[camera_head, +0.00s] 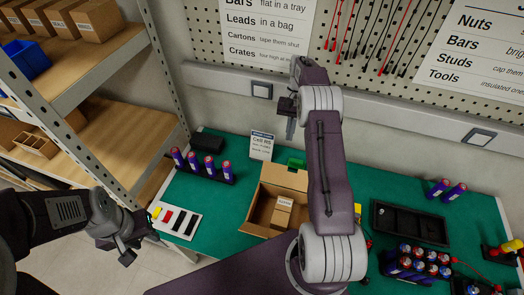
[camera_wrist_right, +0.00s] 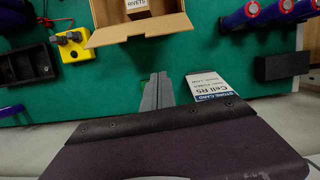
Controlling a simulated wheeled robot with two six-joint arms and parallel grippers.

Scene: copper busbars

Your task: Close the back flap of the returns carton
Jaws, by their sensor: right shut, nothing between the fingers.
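The returns carton (camera_head: 258,210) is an open brown box on the green bench mat. Its back flap (camera_head: 284,176) stands open, leaning outward toward the wall; the flap (camera_wrist_right: 140,29) also shows in the right wrist view, spread beyond the carton rim. A small labelled box (camera_head: 283,214) sits inside the carton. My right gripper (camera_head: 290,132) hangs above and behind the carton, near the wall. In the wrist view its fingers (camera_wrist_right: 157,92) are together and empty, apart from the flap in the picture. My left gripper (camera_head: 128,252) is low at the left, away from the carton; its jaw opening is unclear.
A cell card (camera_head: 261,146) stands behind the carton, close beside my right fingers in the wrist view. A rack of purple cells (camera_head: 203,168) is left; a black tray (camera_head: 410,222) is right. My right arm hides the carton's right side.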

